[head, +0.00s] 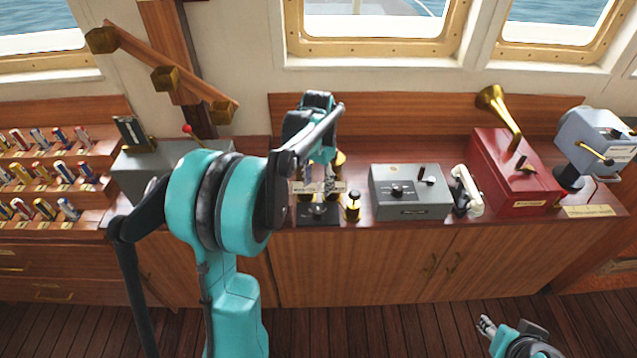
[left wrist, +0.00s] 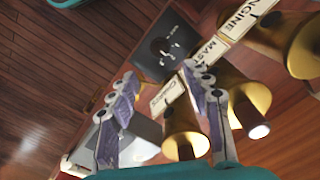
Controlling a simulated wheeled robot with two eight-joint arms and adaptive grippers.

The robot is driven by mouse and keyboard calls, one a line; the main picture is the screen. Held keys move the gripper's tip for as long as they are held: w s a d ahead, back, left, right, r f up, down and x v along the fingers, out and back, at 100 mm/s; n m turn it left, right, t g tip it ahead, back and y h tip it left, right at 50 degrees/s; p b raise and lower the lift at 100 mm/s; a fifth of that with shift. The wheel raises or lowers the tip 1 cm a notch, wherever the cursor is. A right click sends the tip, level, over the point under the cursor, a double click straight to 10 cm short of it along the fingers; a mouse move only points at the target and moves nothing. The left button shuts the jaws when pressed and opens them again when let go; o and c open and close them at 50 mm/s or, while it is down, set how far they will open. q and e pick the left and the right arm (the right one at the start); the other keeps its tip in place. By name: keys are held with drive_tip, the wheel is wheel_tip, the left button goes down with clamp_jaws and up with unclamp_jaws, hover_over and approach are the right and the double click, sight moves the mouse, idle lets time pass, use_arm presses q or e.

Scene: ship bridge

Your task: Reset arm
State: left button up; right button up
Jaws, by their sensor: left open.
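My left arm reaches up over the counter in the head view, and its gripper (left wrist: 160,78) hangs over a small station of brass pieces. In the left wrist view its two fingers stand apart with nothing between them. Several brass bell-shaped pieces (left wrist: 185,132) and lettered cream label strips (left wrist: 174,93) lie beyond the fingers. A dark plate with a small metal knob (left wrist: 162,48) shows past the fingertips. My right gripper (head: 486,327) is low at the right of the head view, in front of the cabinets and away from the counter; its opening is unclear.
Right of the left gripper, a small brass piece (head: 353,204), a grey control box (head: 411,211), a white handset (head: 466,190) and a red box with brass horn (head: 515,185) stand on the counter. Colourful cylinders fill a stepped rack (head: 40,215) at left. Floor (head: 390,332) is clear.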

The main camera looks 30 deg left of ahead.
use_arm(q)
drive_tip(key=s+d+r+t, duration=0.4)
drive_tip(key=s+d+r, duration=0.2)
drive_tip(key=s+d, duration=0.4)
drive_tip(key=s+d+f+n+t, duration=0.1)
drive_tip(key=s+d+f+t, duration=0.1)
drive_tip(key=s+d, duration=0.3)
drive_tip(key=s+t, duration=0.1)
drive_tip(key=s, duration=0.3)
drive_tip(key=shift+d+f, duration=0.35)
drive_tip(key=shift+f, duration=0.05)
